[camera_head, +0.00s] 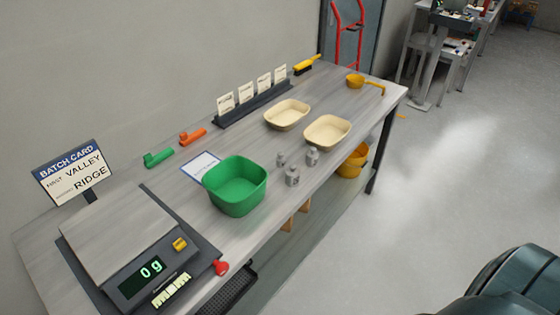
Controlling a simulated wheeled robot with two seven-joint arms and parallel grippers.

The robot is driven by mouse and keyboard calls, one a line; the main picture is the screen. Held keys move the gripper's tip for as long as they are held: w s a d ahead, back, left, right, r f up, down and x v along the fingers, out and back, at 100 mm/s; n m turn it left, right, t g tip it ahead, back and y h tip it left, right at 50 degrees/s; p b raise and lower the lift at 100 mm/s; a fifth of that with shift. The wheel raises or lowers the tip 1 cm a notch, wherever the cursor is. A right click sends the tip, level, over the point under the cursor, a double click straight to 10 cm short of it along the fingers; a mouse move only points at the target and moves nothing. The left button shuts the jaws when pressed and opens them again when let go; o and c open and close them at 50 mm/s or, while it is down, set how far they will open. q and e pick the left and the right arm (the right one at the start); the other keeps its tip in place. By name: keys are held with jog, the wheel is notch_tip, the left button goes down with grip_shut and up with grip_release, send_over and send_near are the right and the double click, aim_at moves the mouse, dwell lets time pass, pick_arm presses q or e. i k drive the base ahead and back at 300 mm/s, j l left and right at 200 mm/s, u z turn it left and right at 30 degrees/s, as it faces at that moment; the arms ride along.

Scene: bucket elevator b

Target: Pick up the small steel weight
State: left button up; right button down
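Three small grey steel weights stand in a cluster on the long bench, right of the green bin. The one at the back left (281,159) looks the smallest. Another weight (312,157) stands to its right, near the cream trays. The third weight (292,177) stands nearer the bench's front edge and looks the largest. All three stand upright and apart from the green bin. Neither of my grippers is in view.
A green bin (235,187) stands left of the weights. Two cream trays (327,132) stand behind them. A scale (118,242) reading 0 g sits at the near left, with a red knob (221,268) by the front edge. A yellow bucket (353,162) is below the bench edge.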

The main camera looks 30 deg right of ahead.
aim_at(280, 159)
jog(key=i+l+u, duration=0.25)
jog(key=l, duration=1.15)
jog(key=l+u, duration=0.3)
jog(key=l, duration=1.05)
jog(key=k+l+u, duration=0.25)
jog(key=l, duration=1.1)
jog(key=i+l, duration=0.05)
jog(key=i, duration=0.05)
